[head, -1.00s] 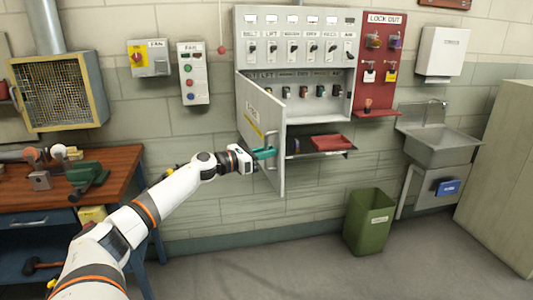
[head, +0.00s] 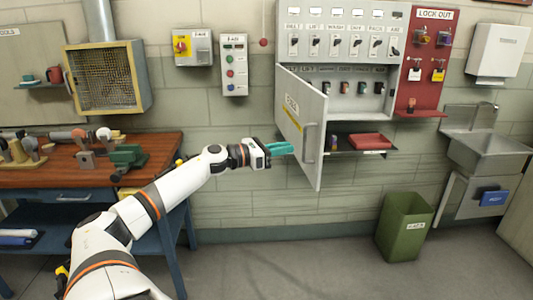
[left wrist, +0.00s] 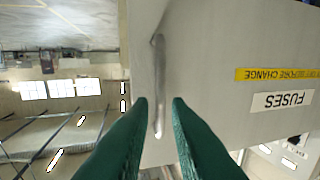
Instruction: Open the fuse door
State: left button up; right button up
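The fuse door (head: 297,108) is a pale grey panel with a yellow strip. It stands swung out from the left side of the fuse cabinet, so the fuses inside show. Its bar handle (head: 309,143) is near the free edge. My left gripper (head: 291,147), with green fingers, is just left of the door's outer face, apart from the handle. In the left wrist view the fingers (left wrist: 158,100) are spread. The handle (left wrist: 160,80) shows between and beyond the tips, with nothing held. The door's FUSES label (left wrist: 283,101) appears upside down there. My right gripper is out of view.
A shelf with a red tray (head: 370,141) is below the cabinet. A red lockout board (head: 421,65) and a sink (head: 490,152) are to the right. A green bin (head: 404,227) stands on the floor. A cluttered workbench (head: 160,160) is at left.

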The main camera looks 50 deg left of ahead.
pick_arm(q)
jog(key=shift+v, duration=2.4)
